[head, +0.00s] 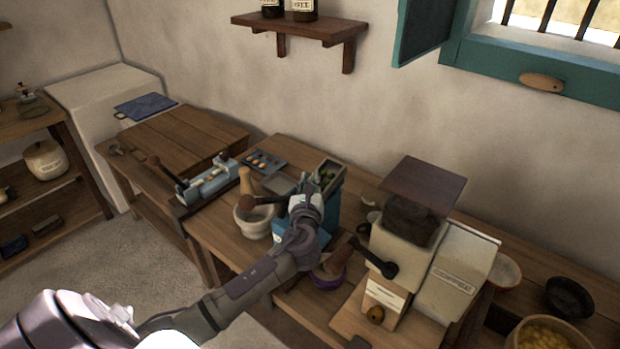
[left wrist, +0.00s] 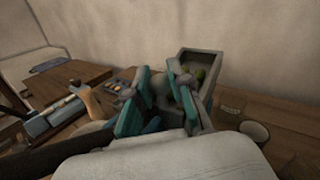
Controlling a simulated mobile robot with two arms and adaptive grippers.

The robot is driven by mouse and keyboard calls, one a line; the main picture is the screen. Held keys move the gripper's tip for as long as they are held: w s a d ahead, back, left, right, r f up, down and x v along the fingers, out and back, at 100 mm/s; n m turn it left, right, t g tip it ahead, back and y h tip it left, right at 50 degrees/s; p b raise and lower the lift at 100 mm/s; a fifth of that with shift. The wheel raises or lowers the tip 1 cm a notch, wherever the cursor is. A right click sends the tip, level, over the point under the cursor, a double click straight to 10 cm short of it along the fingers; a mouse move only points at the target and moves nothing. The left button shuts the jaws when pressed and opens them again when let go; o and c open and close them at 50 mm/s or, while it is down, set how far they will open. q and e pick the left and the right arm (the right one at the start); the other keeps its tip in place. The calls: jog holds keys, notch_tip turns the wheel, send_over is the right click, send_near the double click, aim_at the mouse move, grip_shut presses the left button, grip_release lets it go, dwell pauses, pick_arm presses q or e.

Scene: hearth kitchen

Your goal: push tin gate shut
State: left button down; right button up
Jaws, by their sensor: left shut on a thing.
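The teal tin (head: 332,178) stands on the wooden table beside the wall, with an open grey-rimmed top and green round things inside. It also shows in the left wrist view (left wrist: 203,58). I cannot make out its gate; my gripper covers much of the front. Whether the gripper touches the tin I cannot tell. My right gripper is out of view.
A stone mortar (head: 252,222) with a pale wooden pestle (head: 246,180) stands close left of the gripper. A grinder (head: 402,245) with a black-knobbed crank stands to the right. A tray of small items (head: 264,161) lies behind.

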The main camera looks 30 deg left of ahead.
pick_arm(q)
jog(key=shift+f, duration=0.25)
jog(key=c, duration=1.3)
grip_release()
jog(key=shift+o, duration=1.4)
jog(key=v, duration=1.2)
